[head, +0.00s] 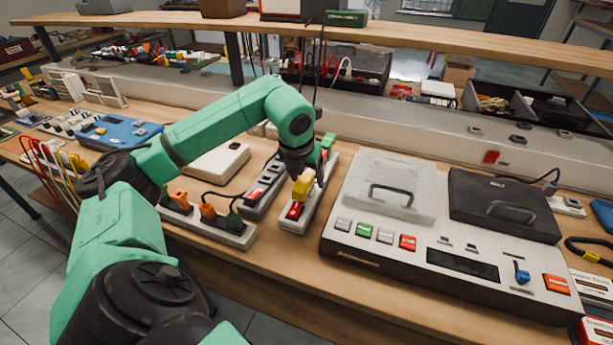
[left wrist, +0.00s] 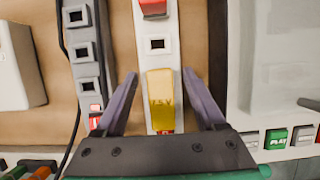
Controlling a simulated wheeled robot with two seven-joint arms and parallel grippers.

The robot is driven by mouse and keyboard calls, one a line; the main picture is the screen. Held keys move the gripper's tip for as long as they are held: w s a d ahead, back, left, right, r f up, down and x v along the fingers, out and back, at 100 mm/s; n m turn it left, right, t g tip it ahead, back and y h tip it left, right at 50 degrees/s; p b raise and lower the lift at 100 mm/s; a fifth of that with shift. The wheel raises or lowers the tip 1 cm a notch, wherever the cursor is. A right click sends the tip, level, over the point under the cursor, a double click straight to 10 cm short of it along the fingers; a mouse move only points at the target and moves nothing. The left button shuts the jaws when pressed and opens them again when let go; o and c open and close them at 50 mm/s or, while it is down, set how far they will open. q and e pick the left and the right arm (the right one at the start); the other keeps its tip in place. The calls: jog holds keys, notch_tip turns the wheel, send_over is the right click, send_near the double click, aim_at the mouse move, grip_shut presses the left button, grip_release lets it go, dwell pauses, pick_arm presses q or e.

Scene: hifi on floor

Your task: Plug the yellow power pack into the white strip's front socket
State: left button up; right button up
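The yellow power pack (head: 302,186) is upright at the front end of the white strip (head: 318,205), just behind the strip's red switch (head: 295,210). In the left wrist view the pack (left wrist: 161,98) covers the front socket position; whether it is fully seated cannot be told. An empty socket (left wrist: 157,44) shows behind it, then a red plug (left wrist: 153,7). My left gripper (left wrist: 160,102) is open, with a finger on each side of the pack and a visible gap to both. The front socket is hidden under the pack. My right gripper is not in view.
A grey strip (head: 262,187) lies close to the left, and another strip with orange plugs (head: 208,214) is farther left. A white console (head: 375,257) with coloured buttons stands close to the right. The bench's front edge is just before the white strip.

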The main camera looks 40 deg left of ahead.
pick_arm(q)
jog(key=w+p+v, duration=0.2)
jog(key=p+v, duration=0.6)
jog(key=v, duration=1.2)
jog(key=shift+a+r, duration=0.35)
jog(key=shift+r, duration=0.1)
jog(key=shift+s, duration=0.1)
